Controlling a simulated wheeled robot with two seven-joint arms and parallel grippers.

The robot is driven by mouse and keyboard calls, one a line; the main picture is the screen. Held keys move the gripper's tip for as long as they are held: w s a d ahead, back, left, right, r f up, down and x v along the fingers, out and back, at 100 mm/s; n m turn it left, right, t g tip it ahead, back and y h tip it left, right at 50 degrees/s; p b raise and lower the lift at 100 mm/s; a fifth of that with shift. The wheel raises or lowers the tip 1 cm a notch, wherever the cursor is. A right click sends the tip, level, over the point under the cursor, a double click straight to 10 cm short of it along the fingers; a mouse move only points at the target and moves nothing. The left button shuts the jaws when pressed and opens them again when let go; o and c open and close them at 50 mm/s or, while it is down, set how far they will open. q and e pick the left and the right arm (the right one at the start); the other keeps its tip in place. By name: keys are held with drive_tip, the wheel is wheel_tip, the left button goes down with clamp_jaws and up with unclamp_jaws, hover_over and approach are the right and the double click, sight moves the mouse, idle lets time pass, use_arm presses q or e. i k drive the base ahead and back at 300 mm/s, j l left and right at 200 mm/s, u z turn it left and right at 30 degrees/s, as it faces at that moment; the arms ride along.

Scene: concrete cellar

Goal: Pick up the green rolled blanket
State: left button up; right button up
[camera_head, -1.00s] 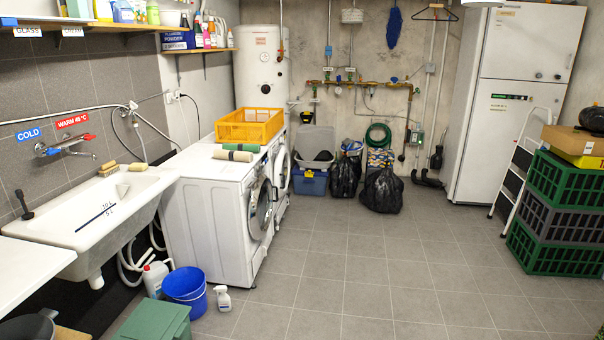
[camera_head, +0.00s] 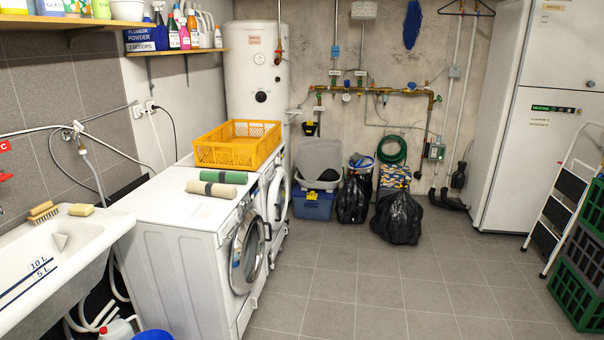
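The green rolled blanket (camera_head: 241,177) lies on top of the front white washing machine (camera_head: 170,207), with a dark band around its middle. A beige roll (camera_head: 197,188), also with a dark band, lies just in front of it, close alongside. The yellow crate (camera_head: 237,158) stands behind the green roll on the machines. Neither of my grippers is in view.
A white sink (camera_head: 60,262) with a brush and sponge on its rim is at the left. Black bags (camera_head: 398,218) and a blue bin (camera_head: 312,204) stand at the back wall. Green crates (camera_head: 578,283) and a stepladder (camera_head: 566,200) are at right. The middle floor is clear.

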sight(225, 176)
drive_tip(key=i, duration=1.1)
drive_tip(key=i+l+u, duration=0.1)
drive_tip(key=i, duration=1)
drive_tip(key=i+l, duration=0.1)
drive_tip(key=i, duration=1)
